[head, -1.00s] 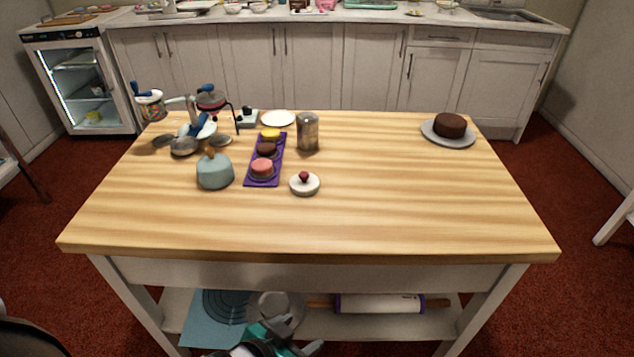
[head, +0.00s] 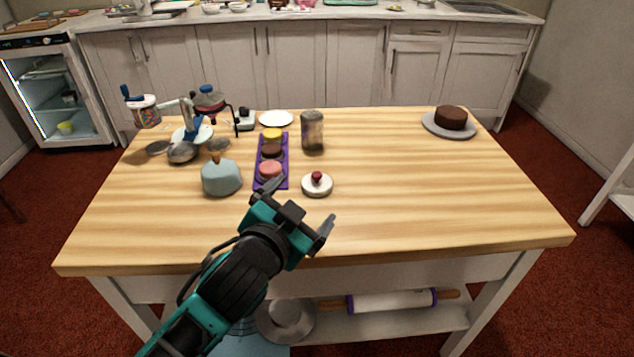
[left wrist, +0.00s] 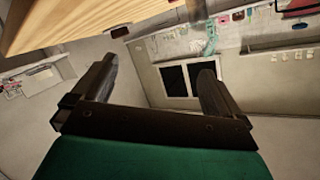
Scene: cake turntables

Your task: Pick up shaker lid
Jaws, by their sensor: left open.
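A grey cylindrical shaker (head: 312,131) stands upright on the wooden table, right of the purple tray. Its top looks covered, but I cannot make out a separate lid clearly. A small white round piece with a red ball on top (head: 317,184) lies in front of the shaker; I cannot tell whether it is a lid or a small cake. My left gripper (head: 302,208) is open and empty above the table's front part, nearer than the white piece. In the left wrist view its two fingers (left wrist: 160,75) are spread with nothing between them. My right gripper is not in view.
Metal utensils and a jar (head: 143,110) crowd the back left. A chocolate cake (head: 451,117) sits far right. The table's right half is mostly clear.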

